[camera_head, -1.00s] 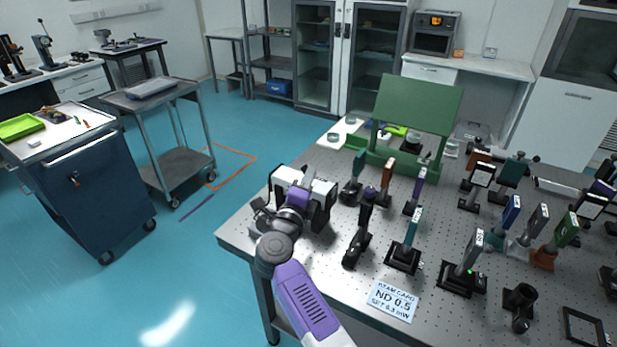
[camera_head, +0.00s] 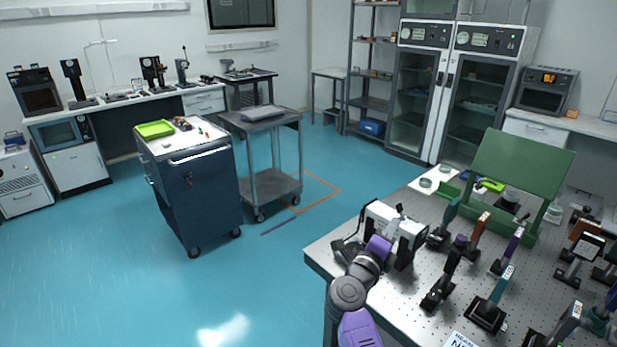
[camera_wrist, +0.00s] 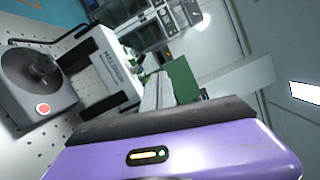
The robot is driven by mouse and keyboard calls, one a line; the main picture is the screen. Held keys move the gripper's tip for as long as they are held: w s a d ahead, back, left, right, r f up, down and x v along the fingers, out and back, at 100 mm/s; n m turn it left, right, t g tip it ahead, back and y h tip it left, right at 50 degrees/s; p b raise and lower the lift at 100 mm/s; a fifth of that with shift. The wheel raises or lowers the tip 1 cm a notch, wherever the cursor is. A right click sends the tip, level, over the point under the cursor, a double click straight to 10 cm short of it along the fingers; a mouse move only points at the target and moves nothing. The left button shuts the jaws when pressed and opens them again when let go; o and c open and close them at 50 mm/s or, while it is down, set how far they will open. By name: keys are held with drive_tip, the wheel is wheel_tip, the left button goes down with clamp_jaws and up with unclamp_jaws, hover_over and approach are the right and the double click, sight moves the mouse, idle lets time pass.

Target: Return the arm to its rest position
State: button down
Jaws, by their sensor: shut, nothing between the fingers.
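My purple and grey arm (camera_head: 348,293) rises from the bottom of the head view over the near left corner of the optical table (camera_head: 318,252). Its end is beside a white and black instrument (camera_head: 395,222), and the fingers cannot be made out there. In the wrist view my gripper (camera_wrist: 157,90) shows as pale fingers, shut and empty, beyond its purple housing. The instrument also shows in the wrist view (camera_wrist: 105,68), to the left of the fingers. A grey device with a red button (camera_wrist: 42,108) stands on the table beside it.
Several mounted optics, such as a teal-topped one (camera_head: 492,300), crowd the table to the right of my arm. A green panel (camera_head: 520,165) stands behind them. A blue cart (camera_head: 200,195) and grey trolley (camera_head: 270,185) stand left; the floor between is open.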

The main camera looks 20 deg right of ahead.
wheel_tip(320, 180, up, 7)
drive_tip(key=a+n+t, duration=0.2)
drive_tip(key=n+t, duration=0.1)
drive_tip(key=s+a+r+n+t+y, duration=0.1)
drive_tip(key=s+a+n+t+y, duration=0.2)
drive_tip(key=s+a+n+t, duration=0.5)
drive_tip(key=s+a+f+n+g+y+b, duration=0.1)
drive_tip(key=s+a+f+n+y, duration=0.3)
drive_tip(key=s, duration=0.9)
drive_tip(key=s+a+f+n+g+y, duration=0.3)
drive_tip(key=s+a+f+n+y, duration=0.1)
drive_tip(key=s+n, duration=0.6)
drive_tip(key=s+a+f+n+g+y+b, duration=0.1)
drive_tip(key=s+a+f+n+y, duration=0.3)
drive_tip(key=s, duration=1.1)
drive_tip(key=a+f+n+g, duration=0.1)
drive_tip(key=n, duration=0.2)
drive_tip(key=shift+s+a+y+b, duration=0.2)
drive_tip(key=shift+s+y+b, duration=0.1)
drive_tip(key=shift+s, duration=0.05)
